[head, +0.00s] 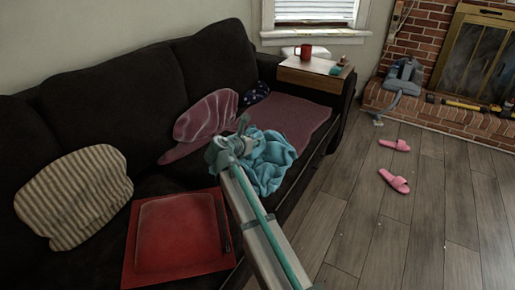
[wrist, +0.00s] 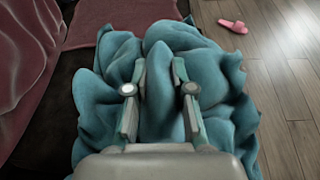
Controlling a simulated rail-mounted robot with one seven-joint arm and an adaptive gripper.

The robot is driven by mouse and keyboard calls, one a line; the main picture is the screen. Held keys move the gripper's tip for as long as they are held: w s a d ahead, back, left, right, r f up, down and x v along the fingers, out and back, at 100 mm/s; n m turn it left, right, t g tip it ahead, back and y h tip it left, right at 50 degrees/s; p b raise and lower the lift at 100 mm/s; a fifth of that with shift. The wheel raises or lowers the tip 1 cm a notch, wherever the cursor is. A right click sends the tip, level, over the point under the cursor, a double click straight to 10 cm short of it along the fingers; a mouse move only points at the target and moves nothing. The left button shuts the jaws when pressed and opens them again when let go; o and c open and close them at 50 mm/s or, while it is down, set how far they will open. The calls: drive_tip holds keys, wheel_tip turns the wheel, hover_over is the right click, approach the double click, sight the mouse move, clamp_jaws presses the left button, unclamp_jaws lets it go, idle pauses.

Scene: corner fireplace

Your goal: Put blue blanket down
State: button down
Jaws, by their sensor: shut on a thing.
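The blue blanket (head: 270,163) is a crumpled teal bundle at the front edge of the dark sofa (head: 120,95), in the middle of the head view. My gripper (head: 228,148) is at its left side and shut on it. In the wrist view the blanket (wrist: 165,50) fills the middle, and a fold of it stands between the two fingers of my gripper (wrist: 160,90). Whether the blanket rests on the seat or hangs just above it cannot be told.
A red square item (head: 178,235), a striped pillow (head: 75,195) and a mauve cushion (head: 206,116) lie on the sofa. A mauve cloth (head: 295,118) covers the far seat. A wooden tray (head: 315,74) holds a red mug (head: 304,51). Pink slippers (head: 395,181) lie on open floor.

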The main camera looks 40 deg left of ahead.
drive_tip(key=w+a+f, duration=0.1)
drive_tip(key=w+a+b, duration=0.1)
drive_tip(key=w, duration=0.1)
drive_tip(key=w+a+f+b, duration=0.1)
drive_tip(key=a, duration=0.1)
drive_tip(key=shift+w+a+f, duration=0.1)
drive_tip(key=shift+w+f, duration=0.15)
drive_tip(key=shift+f, duration=0.1)
drive_tip(key=f, duration=0.1)
drive_tip(key=w+a+f+b, duration=0.1)
drive_tip(key=w+a+f, duration=0.1)
drive_tip(key=f, duration=0.1)
drive_tip(key=shift+w+f+b, duration=0.1)
drive_tip(key=shift+w+b, duration=0.1)
drive_tip(key=shift+b, duration=0.1)
drive_tip(key=f+b, duration=0.1)
drive_tip(key=f, duration=0.2)
drive_tip(key=f+b, duration=0.1)
drive_tip(key=shift+w+a+f+b, duration=0.2)
drive_tip(key=shift+w+a+b, duration=0.1)
drive_tip(key=shift+w, duration=0.05)
drive_tip(key=shift+r, duration=0.1)
drive_tip(key=c, duration=1)
unclamp_jaws()
